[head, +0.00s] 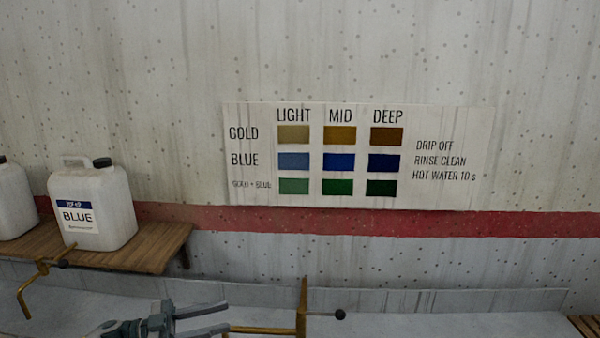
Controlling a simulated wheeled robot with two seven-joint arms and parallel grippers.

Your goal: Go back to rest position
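My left gripper (226,316) is at the bottom edge, left of centre, with its two grey fingers pointing right. A gap shows between the fingers and I see nothing held in it. A horizontal brass bar (265,330) starts in the picture right by the lower fingertip; I cannot tell whether they touch. Most of the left arm is below the picture. My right gripper is not in view.
A brass upright (302,308) with a black-knobbed lever (340,314) stands right of the gripper. Another brass bracket (40,275) is at left. A wooden shelf (150,250) holds a white BLUE jug (108,205) and another jug (14,205). A colour chart (355,155) is on the wall.

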